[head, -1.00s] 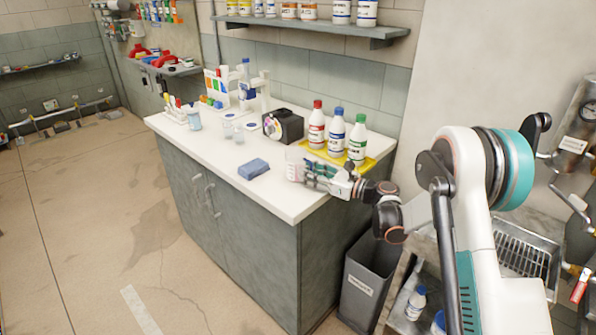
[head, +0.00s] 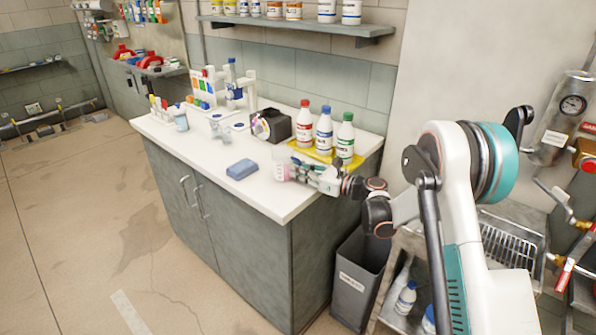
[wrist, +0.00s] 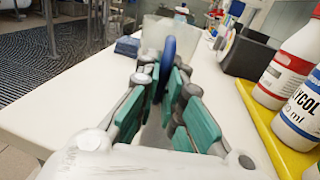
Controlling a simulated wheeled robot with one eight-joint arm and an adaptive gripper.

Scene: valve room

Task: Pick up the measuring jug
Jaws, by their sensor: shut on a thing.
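In the wrist view the fingers (wrist: 165,85) lie on both sides of the handle. The jug looks upright. I cannot tell whether its base touches the counter.
A blue sponge (head: 242,169) lies left of the jug. Red, blue and green-capped bottles (head: 324,132) stand in a yellow tray (head: 312,156) behind my gripper. A black box (head: 271,126) stands further back. A grey bin (head: 358,282) stands below the counter's right end.

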